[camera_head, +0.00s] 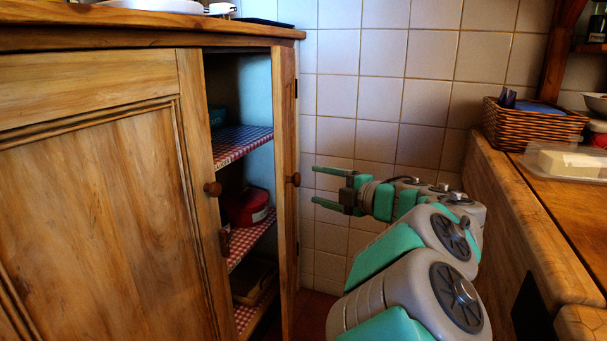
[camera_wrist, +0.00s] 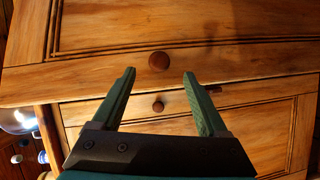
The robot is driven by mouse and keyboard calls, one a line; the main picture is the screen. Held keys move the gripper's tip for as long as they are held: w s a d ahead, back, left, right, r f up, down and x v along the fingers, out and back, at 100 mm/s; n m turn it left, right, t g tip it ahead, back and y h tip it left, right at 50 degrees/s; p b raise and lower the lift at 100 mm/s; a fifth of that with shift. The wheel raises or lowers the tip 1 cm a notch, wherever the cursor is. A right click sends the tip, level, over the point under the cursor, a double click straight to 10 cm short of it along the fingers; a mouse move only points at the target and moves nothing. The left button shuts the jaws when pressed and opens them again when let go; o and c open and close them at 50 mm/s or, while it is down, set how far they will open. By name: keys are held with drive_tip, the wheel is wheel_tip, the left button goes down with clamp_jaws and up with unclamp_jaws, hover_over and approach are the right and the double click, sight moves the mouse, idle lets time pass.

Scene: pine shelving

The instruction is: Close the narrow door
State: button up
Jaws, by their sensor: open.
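The narrow door (camera_head: 285,230) of the pine cabinet stands open and is seen nearly edge-on, right of the shelf opening. Its round wooden knob (camera_head: 294,180) sticks out to the right. My gripper (camera_head: 314,185) is open and empty, a short way right of that knob, with its fingers pointing left at it. In the wrist view, a panel with a round knob (camera_wrist: 159,61) fills the top, and this knob appears between and just beyond my fingertips (camera_wrist: 159,73). A second, smaller knob (camera_wrist: 158,107) shows on a panel farther off. No contact is visible.
The wide door (camera_head: 100,210) on the left is closed. Shelves with checked cloth (camera_head: 242,142) hold a red container (camera_head: 247,207). A tiled wall (camera_head: 400,80) is behind my arm. A wooden counter (camera_head: 540,215) with a wicker basket (camera_head: 530,125) borders the right.

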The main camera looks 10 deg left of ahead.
sight(299, 181)
drive_tip(key=shift+x, duration=3.9)
clamp_jaws()
